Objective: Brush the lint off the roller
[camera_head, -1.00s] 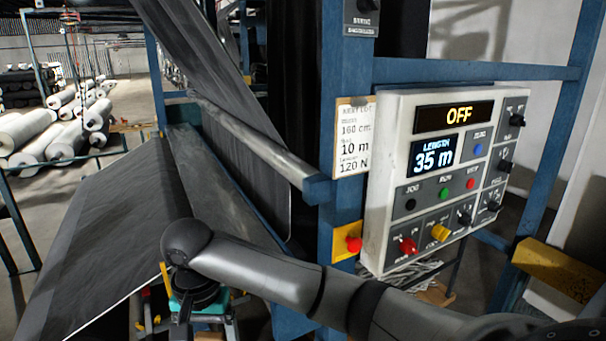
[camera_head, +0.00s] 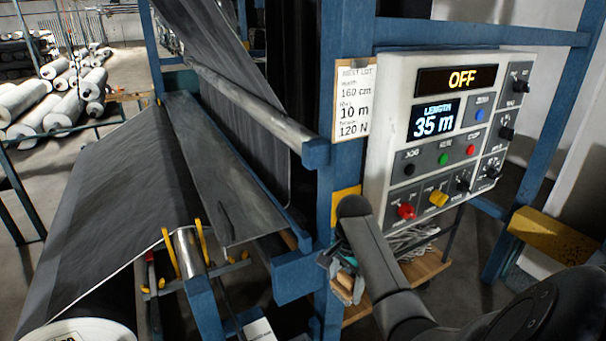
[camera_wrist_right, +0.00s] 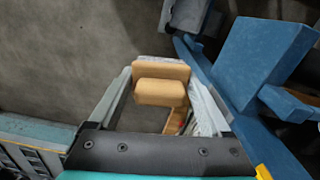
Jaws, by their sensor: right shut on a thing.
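My right gripper (camera_head: 338,268) hangs below the control box, left of it, beside the blue frame post. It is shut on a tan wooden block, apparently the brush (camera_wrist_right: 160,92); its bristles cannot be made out. The block sits between the two fingers in the wrist view. A grey metal roller (camera_head: 252,108) runs across the machine, up and left of the gripper and apart from it. Dark fabric hangs behind it. I cannot make out lint on it. My left gripper is not in view.
The control box (camera_head: 378,165) reads OFF and 35 m. A blue post (camera_head: 343,70) carries a paper card (camera_head: 354,102). A sloping grey cloth (camera_head: 120,190) fills the left. A wooden shelf (camera_head: 425,268) stands under the box. White rolls (camera_head: 65,105) lie far left.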

